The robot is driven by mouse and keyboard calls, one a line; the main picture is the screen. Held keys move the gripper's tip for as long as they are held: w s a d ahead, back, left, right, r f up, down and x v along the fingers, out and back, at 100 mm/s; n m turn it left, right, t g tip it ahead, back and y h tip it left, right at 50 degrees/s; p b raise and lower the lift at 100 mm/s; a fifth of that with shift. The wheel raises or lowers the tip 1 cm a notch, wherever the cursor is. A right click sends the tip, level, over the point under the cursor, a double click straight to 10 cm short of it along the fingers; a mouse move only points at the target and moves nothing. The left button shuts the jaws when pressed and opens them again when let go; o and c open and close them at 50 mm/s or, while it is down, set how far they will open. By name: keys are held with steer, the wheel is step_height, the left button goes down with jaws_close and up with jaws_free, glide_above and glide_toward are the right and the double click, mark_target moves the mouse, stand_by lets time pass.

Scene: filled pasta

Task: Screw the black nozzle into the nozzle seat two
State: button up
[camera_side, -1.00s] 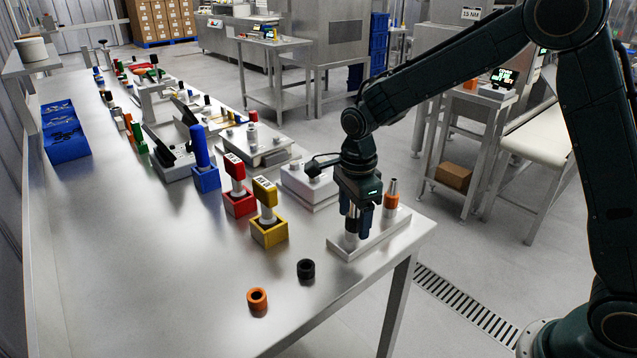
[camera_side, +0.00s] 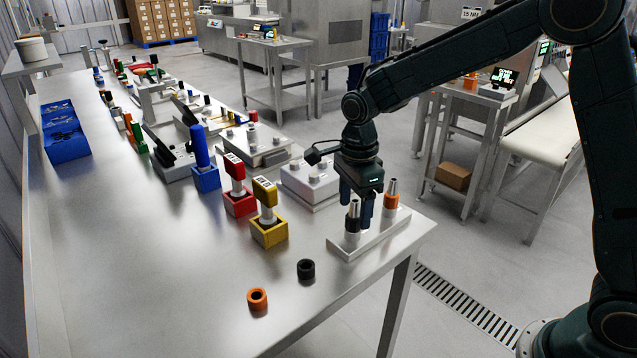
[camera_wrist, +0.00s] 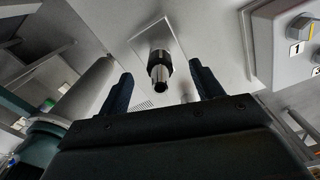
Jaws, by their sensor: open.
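The black nozzle (camera_side: 353,221), with a black collar and a metallic tip, stands upright on a short white seat (camera_side: 352,238) at the near end of a pale plate (camera_side: 345,252). An orange-collared nozzle (camera_side: 391,196) stands on the plate's other end. My gripper (camera_side: 357,203) is open and points down just above the black nozzle, its fingers apart around the tip's height. In the wrist view the black nozzle (camera_wrist: 160,68) shows between the open fingers (camera_wrist: 163,88), touching neither. I see no number on the seats.
A loose black ring (camera_side: 305,270) and an orange ring (camera_side: 257,301) lie on the metal table (camera_side: 150,260). A white box with knobs (camera_side: 311,187), numbered in the wrist view (camera_wrist: 284,40), stands behind the plate. Yellow (camera_side: 268,232) and red (camera_side: 238,203) holders stand to the left.

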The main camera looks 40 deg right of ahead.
steer(key=shift+r, duration=2.25)
steer(key=shift+r, duration=0.15)
step_height(320, 180, up, 14)
steer(key=shift+f, duration=0.25)
steer(key=s+d+r+n+t, duration=0.2)
steer(key=s+d+n+t, duration=0.1)
steer(key=s+n, duration=0.75)
steer(key=s+d+f+n+t, duration=0.1)
steer(key=s+f+n, duration=0.2)
steer(key=s+n, duration=0.2)
steer(key=s+d+f+n+t, duration=0.1)
steer(key=s+f+n, duration=0.2)
steer(key=s+n, duration=0.3)
steer(key=shift+s+d+f+t, duration=0.25)
steer(key=shift+s+f+t, duration=0.1)
steer(key=shift+s, duration=1.7)
